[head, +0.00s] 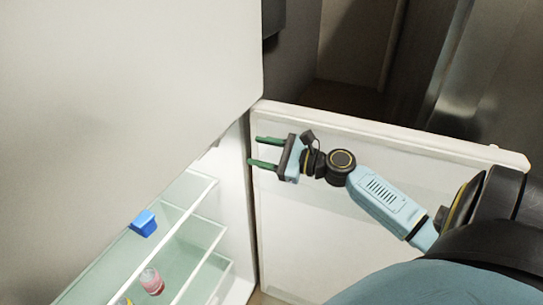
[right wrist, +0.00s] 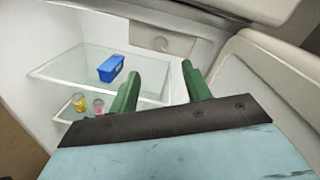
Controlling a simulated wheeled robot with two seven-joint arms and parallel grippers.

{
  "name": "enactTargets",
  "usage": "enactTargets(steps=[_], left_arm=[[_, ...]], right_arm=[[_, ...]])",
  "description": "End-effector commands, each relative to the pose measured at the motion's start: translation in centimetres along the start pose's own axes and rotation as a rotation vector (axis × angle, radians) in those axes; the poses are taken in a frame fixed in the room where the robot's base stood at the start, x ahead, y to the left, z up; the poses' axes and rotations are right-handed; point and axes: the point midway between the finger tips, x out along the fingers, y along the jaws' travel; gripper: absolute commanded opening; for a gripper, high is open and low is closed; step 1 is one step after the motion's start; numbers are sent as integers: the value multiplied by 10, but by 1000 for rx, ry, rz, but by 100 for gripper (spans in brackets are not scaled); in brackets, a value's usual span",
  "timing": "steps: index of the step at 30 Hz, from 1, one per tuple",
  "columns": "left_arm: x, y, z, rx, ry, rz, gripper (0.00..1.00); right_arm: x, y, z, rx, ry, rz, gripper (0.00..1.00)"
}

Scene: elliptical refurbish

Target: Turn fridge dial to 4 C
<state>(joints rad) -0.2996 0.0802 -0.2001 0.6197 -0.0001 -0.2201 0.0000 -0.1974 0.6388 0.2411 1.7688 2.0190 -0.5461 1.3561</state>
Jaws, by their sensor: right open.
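The fridge stands open, with its white door (head: 400,142) swung out to the right. In the right wrist view, a small round dial (right wrist: 161,44) sits on a pale panel (right wrist: 180,40) high on the fridge's inner wall. Its setting is too small to read, and I cannot make it out in the head view. My right gripper (head: 254,151) is open and empty, in front of the door's inner face and pointing left toward the fridge opening. In the right wrist view, its green fingers (right wrist: 160,70) are spread below the dial, apart from it. My left gripper is out of view.
Inside are glass shelves (head: 205,232). A blue box (head: 144,223) is on the top shelf, also seen in the right wrist view (right wrist: 111,68). A pink-red jar (head: 152,281) and a yellow container (right wrist: 79,103) are lower. The upper cabinet front (head: 120,80) overhangs the opening.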

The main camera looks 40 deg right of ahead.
Motion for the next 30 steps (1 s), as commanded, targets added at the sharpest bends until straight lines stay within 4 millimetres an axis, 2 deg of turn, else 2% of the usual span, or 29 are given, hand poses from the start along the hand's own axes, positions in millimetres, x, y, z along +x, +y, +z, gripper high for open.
enactTargets(steps=[3, 8, 30], left_arm=[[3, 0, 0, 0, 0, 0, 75], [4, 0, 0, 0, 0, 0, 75], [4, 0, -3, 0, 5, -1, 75]], right_arm=[[-16, 1, -1, 2, 1, 0, 48], [-25, 0, 0, 0, 0, 0, 48], [-26, 0, 0, 0, 0, -1, 48]])
